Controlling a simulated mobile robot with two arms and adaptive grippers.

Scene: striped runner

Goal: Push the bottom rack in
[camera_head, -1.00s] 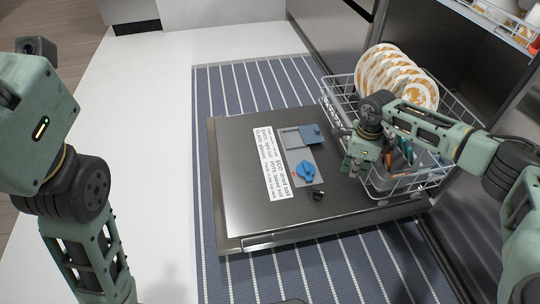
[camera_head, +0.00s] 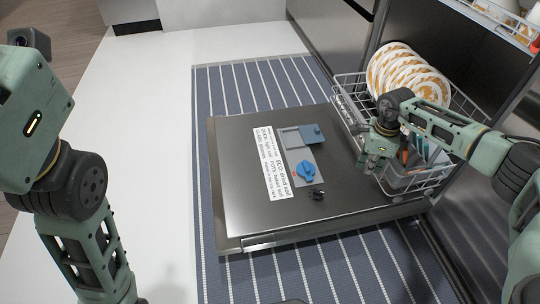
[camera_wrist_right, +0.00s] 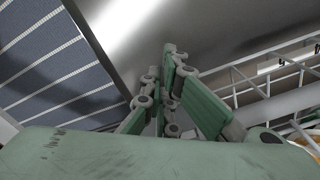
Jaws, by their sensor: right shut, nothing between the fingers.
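The bottom rack (camera_head: 350,100) is a white wire basket, partly inside the dishwasher and partly over its open door (camera_head: 245,185). It holds several orange-and-white plates (camera_head: 405,72) and a grey cutlery basket (camera_head: 405,178). My right gripper (camera_head: 371,167) is shut and empty at the rack's front edge, and its fingers also show in the right wrist view (camera_wrist_right: 165,115). Whether it touches the wire is unclear. The rack's wires (camera_wrist_right: 265,85) run to the right of the fingers there. My left arm is at the left of the head view, its gripper out of frame.
The lowered door carries a white label (camera_head: 270,163) and a blue dispenser knob (camera_head: 306,171). An upper rack (camera_head: 500,28) with dishes hangs above the bottom rack. A striped runner (camera_head: 228,90) lies under the door.

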